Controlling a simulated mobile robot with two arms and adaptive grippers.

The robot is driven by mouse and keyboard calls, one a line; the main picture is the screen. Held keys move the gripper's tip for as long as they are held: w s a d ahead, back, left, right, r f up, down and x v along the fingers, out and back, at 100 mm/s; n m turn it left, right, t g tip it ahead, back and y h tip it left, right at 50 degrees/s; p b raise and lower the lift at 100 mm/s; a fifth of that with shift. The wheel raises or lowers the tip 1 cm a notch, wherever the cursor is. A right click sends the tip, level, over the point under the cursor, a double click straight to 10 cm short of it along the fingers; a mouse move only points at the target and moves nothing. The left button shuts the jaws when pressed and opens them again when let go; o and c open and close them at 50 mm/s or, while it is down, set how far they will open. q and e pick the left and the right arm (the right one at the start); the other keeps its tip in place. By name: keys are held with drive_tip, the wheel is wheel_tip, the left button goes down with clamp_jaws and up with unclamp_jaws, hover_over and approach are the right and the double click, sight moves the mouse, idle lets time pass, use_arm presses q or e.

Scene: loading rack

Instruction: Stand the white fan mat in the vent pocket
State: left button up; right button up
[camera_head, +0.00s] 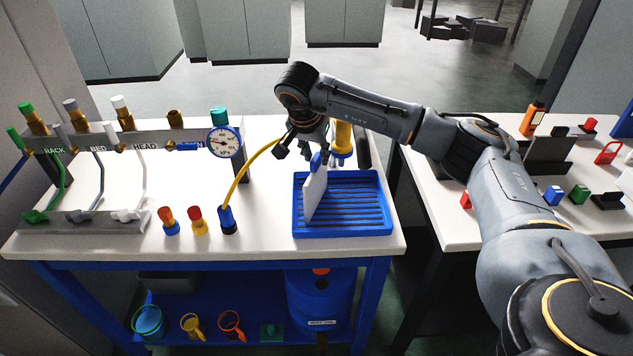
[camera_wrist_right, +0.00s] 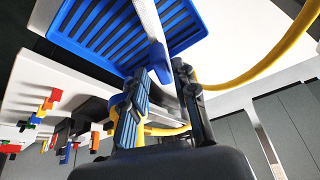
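The white fan mat (camera_head: 315,193) is a thin white panel with a blue tab at its top. It stands on edge, tilted a little, over the left part of the blue slotted tray (camera_head: 383,228). My right gripper (camera_head: 317,155) is above the tray, with its fingers on the blue tab. In the right wrist view the mat (camera_wrist_right: 146,14) shows as a white strip, and its blue tab (camera_wrist_right: 158,60) lies between my fingers. I cannot tell whether the mat's lower edge touches the slats. No pocket labelled as vent is readable. My left gripper is not in view.
A yellow hose (camera_head: 251,169) arcs from a blue connector (camera_head: 228,217) toward my right wrist. A yellow-and-blue fitting (camera_head: 342,140) stands behind the tray. A manifold with a gauge (camera_head: 225,142) is at left. White tabletop (camera_head: 275,228) is bare beside the tray.

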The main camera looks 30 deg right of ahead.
sight(319, 166)
drive_tip(key=shift+w+d+f, duration=0.15)
drive_tip(key=shift+f, duration=0.4)
drive_tip(key=shift+w+d+f+p, duration=0.1)
drive_tip(key=shift+f+p, duration=0.2)
drive_tip(key=shift+p, duration=0.05)
drive_tip(key=p+x, duration=0.1)
drive_tip(key=x, duration=0.2)
drive_tip(key=shift+w+d+f+p, duration=0.2)
drive_tip(key=shift+f+p, duration=0.05)
drive_tip(key=shift+p, duration=0.1)
drive_tip(key=shift+w+d+f, duration=0.1)
drive_tip(key=shift+d+f, duration=0.05)
drive_tip(key=shift+f, duration=0.3)
clamp_jaws()
